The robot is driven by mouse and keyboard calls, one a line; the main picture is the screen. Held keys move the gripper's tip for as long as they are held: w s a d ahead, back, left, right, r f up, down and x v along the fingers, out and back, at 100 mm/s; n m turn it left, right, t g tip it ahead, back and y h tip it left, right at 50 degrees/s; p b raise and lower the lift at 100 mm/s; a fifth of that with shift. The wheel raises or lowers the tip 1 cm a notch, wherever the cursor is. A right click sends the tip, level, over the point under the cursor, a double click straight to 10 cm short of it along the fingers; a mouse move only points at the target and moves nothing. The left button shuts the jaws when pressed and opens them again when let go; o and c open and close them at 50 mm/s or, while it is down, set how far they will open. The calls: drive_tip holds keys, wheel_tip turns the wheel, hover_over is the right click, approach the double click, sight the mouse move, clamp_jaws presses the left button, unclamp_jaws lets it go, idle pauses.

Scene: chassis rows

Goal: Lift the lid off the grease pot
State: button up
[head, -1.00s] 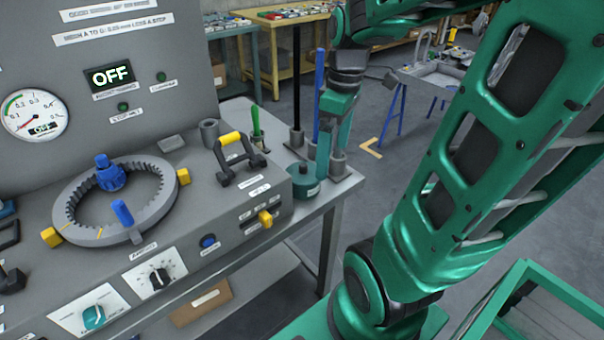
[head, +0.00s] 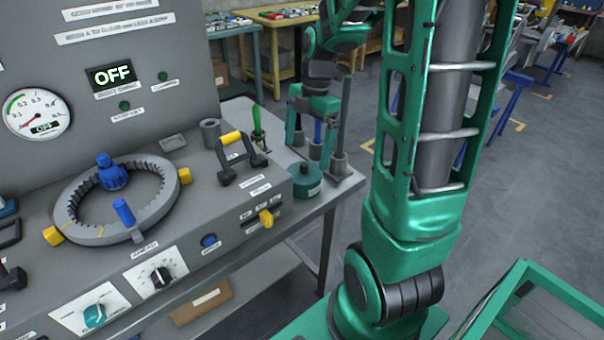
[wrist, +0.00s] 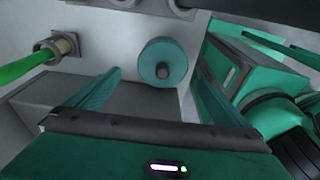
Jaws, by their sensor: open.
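The grease pot (head: 306,188) is a short round green pot near the right end of the bench top. Its lid, with a dark knob in the middle, sits on it; the wrist view shows the lid from above as a teal disc (wrist: 150,52). My gripper (head: 309,148) is open and empty, with its fingers pointing down above and behind the pot in the head view. In the wrist view my gripper (wrist: 157,68) has its fingers spread to either side of the lid, apart from it.
A green-handled tool (head: 257,122) stands in a holder left of the pot. A grey block with a black-and-yellow handle (head: 240,158) is close on the left. The bench edge is just right of the pot.

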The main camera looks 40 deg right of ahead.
sight(304, 164)
drive_tip(key=shift+s+a+f, duration=0.1)
drive_tip(key=shift+a+f, duration=0.05)
drive_tip(key=shift+f, duration=0.8)
drive_tip(key=shift+s+a+f, duration=0.1)
drive_tip(key=shift+a+f, duration=0.1)
drive_tip(key=shift+f, duration=0.8)
drive_tip(key=shift+a+f, duration=0.15)
drive_tip(key=shift+f, duration=0.8)
drive_tip(key=c, duration=1.1)
